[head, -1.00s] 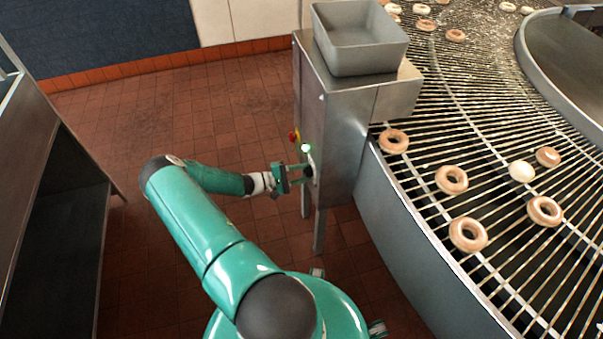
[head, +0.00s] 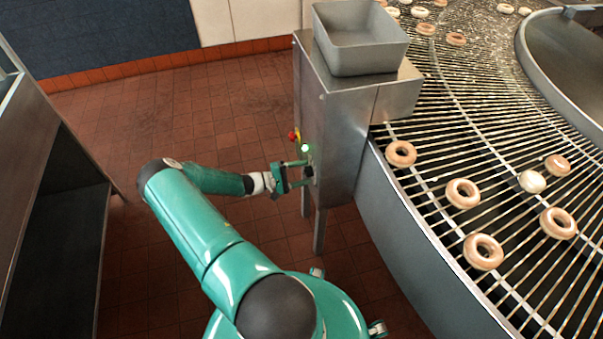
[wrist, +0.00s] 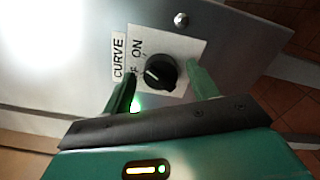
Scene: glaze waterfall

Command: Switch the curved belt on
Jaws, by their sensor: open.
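The switch is a black round knob (wrist: 161,73) on a white plate labelled CURVE, with ON above and an OFF label partly hidden by a finger. Its white mark points to the upper left; I cannot tell exactly which label it meets. My gripper (wrist: 163,84) is open, with one finger on each side of the knob; contact is unclear. In the head view my gripper (head: 308,173) is at the side of the steel cabinet (head: 340,135). A green light (head: 306,148) glows above it. The curved belt (head: 440,170) carries several doughnuts.
A red and yellow button (head: 294,135) sits on the cabinet above my gripper. A grey tray (head: 360,55) rests on top. The belt's side wall (head: 400,240) is to the right. A dark shelf unit (head: 55,200) stands at left, with open tiled floor between.

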